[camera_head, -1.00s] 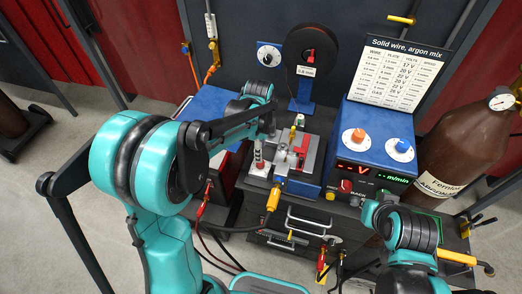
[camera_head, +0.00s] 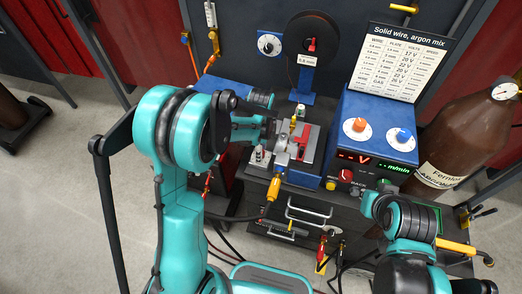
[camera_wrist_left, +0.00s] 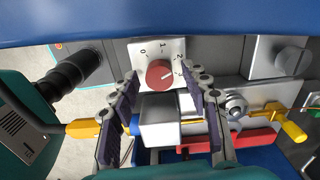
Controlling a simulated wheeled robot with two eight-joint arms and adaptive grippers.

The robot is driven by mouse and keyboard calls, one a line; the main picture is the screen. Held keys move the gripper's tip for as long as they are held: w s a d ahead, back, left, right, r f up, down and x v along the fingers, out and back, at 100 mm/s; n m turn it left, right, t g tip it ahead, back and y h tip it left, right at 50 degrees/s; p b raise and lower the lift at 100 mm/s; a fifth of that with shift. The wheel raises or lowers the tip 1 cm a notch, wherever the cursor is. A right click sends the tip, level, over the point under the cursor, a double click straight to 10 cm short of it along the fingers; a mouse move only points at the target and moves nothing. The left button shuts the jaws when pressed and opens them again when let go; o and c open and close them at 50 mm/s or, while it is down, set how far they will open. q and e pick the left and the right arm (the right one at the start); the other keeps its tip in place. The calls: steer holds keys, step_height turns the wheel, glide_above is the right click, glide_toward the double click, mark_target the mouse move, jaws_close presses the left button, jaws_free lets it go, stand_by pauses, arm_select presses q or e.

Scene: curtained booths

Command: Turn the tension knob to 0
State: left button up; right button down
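The tension knob (camera_wrist_left: 160,73) is a round red knob on a white square plate (camera_wrist_left: 141,52) marked 0, 1, 2 and 3. Its light pointer mark is too small to read surely. My left gripper (camera_wrist_left: 163,80) is open, with one dark-padded finger on each side of the knob. I cannot tell whether either finger touches it. In the head view my left gripper (camera_head: 270,135) is at the left of the wire feeder (camera_head: 308,146), and its fingers are largely hidden. My right gripper (camera_head: 372,204) is at the lower right, away from the feeder, its fingers unclear.
A silver block (camera_wrist_left: 160,122) and a yellow lever (camera_wrist_left: 288,125) sit close to the fingers. A blue power unit (camera_head: 376,112) with orange and blue knobs stands to the right. A wire spool (camera_head: 310,40) is behind, and a brown gas cylinder (camera_head: 462,125) is at far right.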

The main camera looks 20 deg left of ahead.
arm_select(q)
jaws_close()
steer(key=shift+n, duration=0.3)
steer(key=n+b, duration=0.1)
steer(key=n, duration=0.1)
steer(key=shift+n, duration=0.4)
steer(key=n+b, duration=0.1)
steer(key=n, duration=0.3)
steer(key=shift+b, duration=0.4)
steer(key=n+b, duration=0.1)
steer(key=n, duration=0.5)
steer(key=shift+n, duration=0.4)
steer(key=n+b, duration=0.1)
steer(key=n, duration=0.4)
steer(key=shift+n, duration=0.3)
